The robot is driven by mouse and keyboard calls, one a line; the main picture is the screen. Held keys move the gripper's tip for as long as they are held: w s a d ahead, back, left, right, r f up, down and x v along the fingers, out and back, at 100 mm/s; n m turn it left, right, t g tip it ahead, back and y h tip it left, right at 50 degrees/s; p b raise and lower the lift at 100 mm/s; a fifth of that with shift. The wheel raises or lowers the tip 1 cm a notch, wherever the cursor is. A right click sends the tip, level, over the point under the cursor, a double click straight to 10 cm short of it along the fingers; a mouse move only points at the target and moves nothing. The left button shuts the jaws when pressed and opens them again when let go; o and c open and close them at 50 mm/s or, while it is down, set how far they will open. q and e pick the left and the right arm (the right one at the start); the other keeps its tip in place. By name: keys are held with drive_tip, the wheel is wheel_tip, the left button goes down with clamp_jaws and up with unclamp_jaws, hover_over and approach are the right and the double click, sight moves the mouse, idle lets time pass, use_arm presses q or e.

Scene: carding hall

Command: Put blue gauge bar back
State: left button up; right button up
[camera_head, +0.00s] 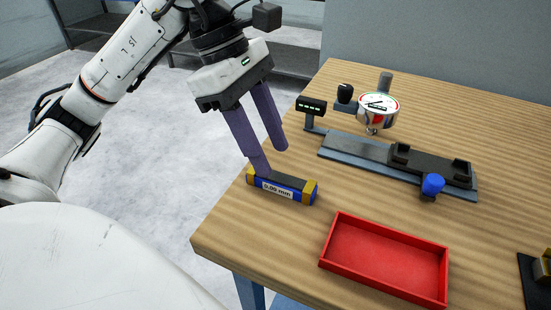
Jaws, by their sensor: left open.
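The blue gauge bar (290,192) lies on the wooden table near its left edge. The farther fingertip shows behind the bar. My right gripper is not in view.
An empty red tray (334,261) sits to the right of the bar, at the table's front. Behind stands a dark fixture (357,148) with a dial gauge (378,108), small display (311,105) and blue knob (432,184). A black-and-brass item (541,268) is cut off at right.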

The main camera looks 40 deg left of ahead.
use_arm(q)
drive_tip(key=p+v, duration=0.1)
drive_tip(key=v, duration=0.6)
drive_tip(key=shift+r, duration=0.3)
drive_tip(key=shift+a, duration=0.15)
